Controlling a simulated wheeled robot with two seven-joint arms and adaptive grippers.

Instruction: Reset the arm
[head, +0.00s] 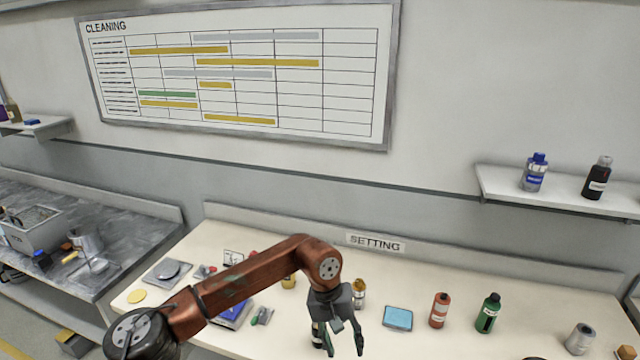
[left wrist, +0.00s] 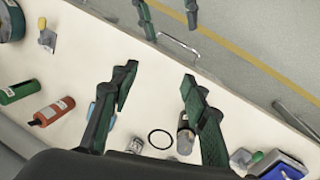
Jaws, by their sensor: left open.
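My left arm comes in from the lower left in the head view, bent at a reddish-brown elbow. Its left gripper (head: 338,338) hangs fingers down over the front middle of the cream table (head: 265,325). The gripper is open, with dark green fingers apart. A bottle stands close behind it, partly hidden. In the left wrist view the open fingers (left wrist: 158,85) have bare table between their tips.
Right of the gripper stand a blue-topped tray (head: 398,318), a red bottle (head: 439,310), a green bottle (head: 487,313) and a grey can (head: 580,339). A black ring (left wrist: 160,139) lies near the fingers. A wall shelf (head: 560,200) is at right.

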